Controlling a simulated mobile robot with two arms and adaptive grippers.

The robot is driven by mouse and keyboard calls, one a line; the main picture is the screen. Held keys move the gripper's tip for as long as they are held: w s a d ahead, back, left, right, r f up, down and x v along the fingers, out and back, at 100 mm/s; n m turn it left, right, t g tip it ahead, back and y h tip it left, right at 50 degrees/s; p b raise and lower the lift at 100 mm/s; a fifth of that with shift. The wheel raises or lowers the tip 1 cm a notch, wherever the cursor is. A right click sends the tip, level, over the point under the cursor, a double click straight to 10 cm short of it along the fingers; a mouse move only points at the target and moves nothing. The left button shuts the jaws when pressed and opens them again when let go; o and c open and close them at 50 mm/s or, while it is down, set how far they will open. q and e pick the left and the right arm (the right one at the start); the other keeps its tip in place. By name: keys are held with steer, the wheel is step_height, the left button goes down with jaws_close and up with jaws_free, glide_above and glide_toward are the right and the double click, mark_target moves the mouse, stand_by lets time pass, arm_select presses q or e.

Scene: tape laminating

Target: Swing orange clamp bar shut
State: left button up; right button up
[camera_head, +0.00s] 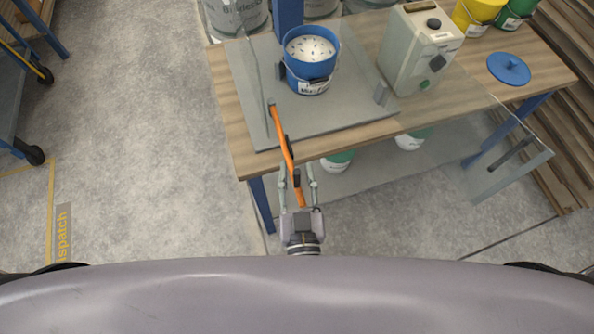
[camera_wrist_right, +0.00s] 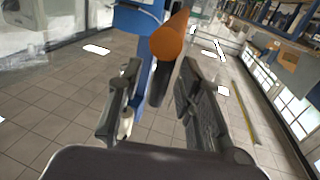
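The orange clamp bar (camera_head: 279,130) is pivoted on the grey plate near its left edge. It slants out over the table's front edge, with dark fittings along it. My right gripper (camera_head: 298,168) is open in front of the table, with one finger on each side of the bar's free end. In the right wrist view the bar's round orange end (camera_wrist_right: 168,42) shows above and between the open fingers (camera_wrist_right: 160,72), with a dark part below it. Contact with the fingers cannot be told. My left gripper is out of view.
A blue bucket (camera_head: 311,84) stands on the grey plate (camera_head: 262,72) beside a blue post. A beige machine (camera_head: 417,52) stands to its right on the wooden table (camera_head: 440,118). A blue lid (camera_head: 509,67) lies at the right.

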jaws_close()
stand_by(0.7)
